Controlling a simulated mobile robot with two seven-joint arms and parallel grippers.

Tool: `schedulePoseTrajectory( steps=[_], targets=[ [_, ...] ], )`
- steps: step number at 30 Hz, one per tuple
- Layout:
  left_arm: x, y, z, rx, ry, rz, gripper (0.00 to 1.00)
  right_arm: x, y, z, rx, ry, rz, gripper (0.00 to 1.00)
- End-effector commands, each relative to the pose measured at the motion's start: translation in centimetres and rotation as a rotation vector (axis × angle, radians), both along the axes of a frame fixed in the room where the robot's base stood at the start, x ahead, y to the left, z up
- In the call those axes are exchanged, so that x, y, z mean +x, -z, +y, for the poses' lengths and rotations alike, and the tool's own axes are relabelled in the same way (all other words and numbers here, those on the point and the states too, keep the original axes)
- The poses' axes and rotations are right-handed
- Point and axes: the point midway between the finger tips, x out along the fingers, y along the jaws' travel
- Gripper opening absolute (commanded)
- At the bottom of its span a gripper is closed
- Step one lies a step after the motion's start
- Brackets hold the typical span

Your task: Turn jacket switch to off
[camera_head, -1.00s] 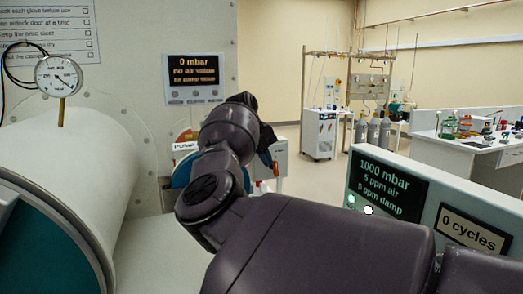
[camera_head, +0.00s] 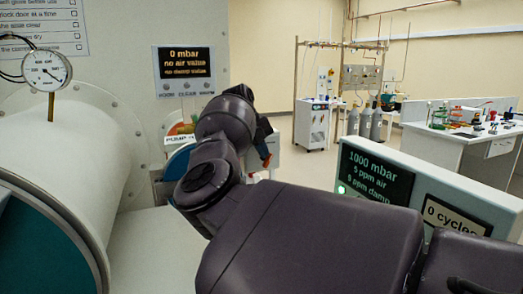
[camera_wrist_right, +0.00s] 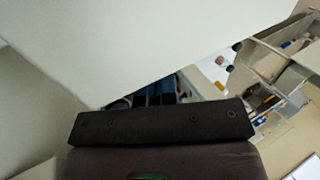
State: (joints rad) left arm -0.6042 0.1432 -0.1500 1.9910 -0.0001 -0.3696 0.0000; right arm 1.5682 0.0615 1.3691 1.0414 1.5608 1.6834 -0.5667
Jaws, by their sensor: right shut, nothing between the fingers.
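I cannot make out a switch labelled jacket in either view. My right arm crosses the middle of the head view, and its gripper (camera_head: 265,150) is at the far end, beyond the wrist. The gripper is shut and empty, partly hidden by the arm, with a small orange-red part showing. In the right wrist view the dark gripper body (camera_wrist_right: 160,125) fills the lower middle, and the fingertips cannot be made out. My left gripper is in neither view.
A wall display (camera_head: 183,62) reads 0 mbar, with small knobs below. A partly hidden pump label (camera_head: 178,140) is left of my arm. A white cylinder (camera_head: 65,155) with a gauge (camera_head: 46,70) stands left. A console display (camera_head: 375,175) reads 1000 mbar. Open floor lies behind.

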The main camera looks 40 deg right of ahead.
Motion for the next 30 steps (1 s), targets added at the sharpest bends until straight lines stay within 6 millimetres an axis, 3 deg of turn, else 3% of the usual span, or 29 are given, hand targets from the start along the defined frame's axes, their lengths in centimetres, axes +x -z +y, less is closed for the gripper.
schedulePoseTrajectory(
  steps=[14, 22, 30],
  targets=[
    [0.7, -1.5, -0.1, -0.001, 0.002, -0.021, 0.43, 0.0, -1.6, 0.0, -0.001, 0.000, -0.002, 0.00],
    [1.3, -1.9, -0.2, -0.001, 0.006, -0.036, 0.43, 0.0, -1.6, 0.0, 0.000, 0.000, 0.000, 0.00],
    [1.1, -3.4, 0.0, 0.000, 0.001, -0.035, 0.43, -0.7, -4.6, -0.3, 0.000, 0.002, -0.005, 0.00]
  ],
)
